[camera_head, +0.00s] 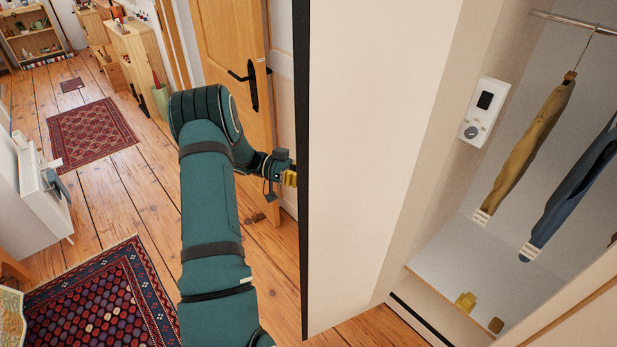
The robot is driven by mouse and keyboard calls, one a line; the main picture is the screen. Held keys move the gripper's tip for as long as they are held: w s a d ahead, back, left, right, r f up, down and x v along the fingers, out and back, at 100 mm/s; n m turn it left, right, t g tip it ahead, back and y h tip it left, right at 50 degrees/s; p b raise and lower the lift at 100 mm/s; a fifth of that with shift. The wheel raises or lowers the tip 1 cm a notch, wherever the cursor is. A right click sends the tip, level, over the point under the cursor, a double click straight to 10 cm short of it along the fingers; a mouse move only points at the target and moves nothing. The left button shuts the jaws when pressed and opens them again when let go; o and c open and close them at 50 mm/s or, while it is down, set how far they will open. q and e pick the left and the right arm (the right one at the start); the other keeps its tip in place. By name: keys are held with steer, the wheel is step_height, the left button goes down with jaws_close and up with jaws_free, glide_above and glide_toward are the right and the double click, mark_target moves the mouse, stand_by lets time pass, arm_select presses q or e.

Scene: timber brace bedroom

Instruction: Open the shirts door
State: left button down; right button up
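The shirts door (375,130) is a tall pale wardrobe panel with a dark edge strip, and it stands swung open. Behind it to the right, the wardrobe interior shows a mustard garment (527,150) and a blue garment (570,195) hanging from a rail (575,22). My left arm reaches up from the bottom on the door's left side. My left gripper (289,178) is at the door's dark edge, with yellow finger pads partly showing. The door hides the rest of the fingers, so contact and opening cannot be told. My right gripper is out of view.
A white device (484,110) is on the wardrobe's inner wall. Small yellow items (465,301) are at its bottom. A wooden room door (232,60) with a black handle stands behind my arm. Patterned rugs (95,305) lie on the plank floor at left, with clear floor between them.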

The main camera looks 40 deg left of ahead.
arm_select(q)
steer(key=c, duration=1)
jaws_free()
steer(key=shift+w+d+r, duration=0.15)
steer(key=shift+w+d, duration=0.05)
steer(key=shift+w, duration=0.1)
steer(key=shift+o, duration=1.3)
steer(key=shift+w, duration=0.15)
steer(key=shift+w+d, duration=0.15)
steer(key=shift+s, duration=0.2)
steer(key=shift+s, duration=0.1)
steer(key=shift+a, duration=0.3)
steer(key=v, duration=1.1)
steer(key=shift+a, duration=0.4)
steer(key=shift+s, duration=0.15)
